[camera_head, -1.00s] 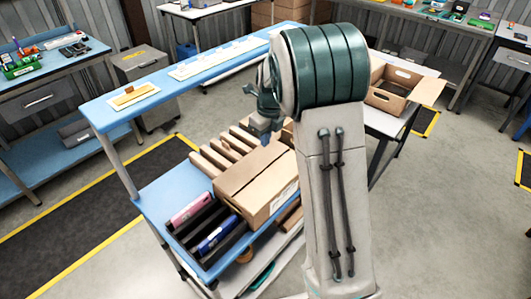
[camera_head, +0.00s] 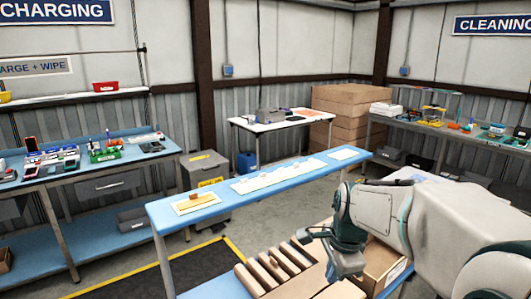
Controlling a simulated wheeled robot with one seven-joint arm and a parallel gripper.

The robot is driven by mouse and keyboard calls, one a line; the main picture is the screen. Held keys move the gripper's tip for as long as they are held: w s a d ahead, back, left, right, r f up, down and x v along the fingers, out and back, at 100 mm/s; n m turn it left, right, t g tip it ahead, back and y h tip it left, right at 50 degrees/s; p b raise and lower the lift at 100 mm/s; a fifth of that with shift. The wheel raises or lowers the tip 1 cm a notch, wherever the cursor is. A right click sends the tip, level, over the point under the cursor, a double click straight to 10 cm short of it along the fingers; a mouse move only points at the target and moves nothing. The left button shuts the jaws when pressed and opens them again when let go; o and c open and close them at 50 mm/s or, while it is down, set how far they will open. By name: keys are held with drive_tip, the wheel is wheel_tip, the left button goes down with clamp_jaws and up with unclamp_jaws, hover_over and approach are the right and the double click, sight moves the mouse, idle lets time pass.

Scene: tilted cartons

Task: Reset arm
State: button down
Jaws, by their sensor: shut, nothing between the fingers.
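My arm, grey and teal, reaches in from the right edge of the head view. Its end, my gripper (camera_head: 345,266), points down above the lower part of the blue bench (camera_head: 165,213). It is shut and empty, and its fingertips are small and hard to make out. Below and beside it are several brown cardboard dividers (camera_head: 262,272) and a cardboard carton (camera_head: 385,262), partly hidden by my arm.
The bench's upper blue shelf carries white strips (camera_head: 275,179) and a yellowish board (camera_head: 196,203). A cluttered blue workbench (camera_head: 85,160) stands left, a white table (camera_head: 285,122) and stacked cartons (camera_head: 345,118) at the back. Open floor lies left of the bench.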

drive_tip(key=s+n+t, duration=0.1)
drive_tip(key=s+n, duration=1.4)
drive_tip(key=shift+s+n+t+h, duration=0.3)
drive_tip(key=shift+s+n+h, duration=0.05)
drive_tip(key=shift+n+h, duration=0.05)
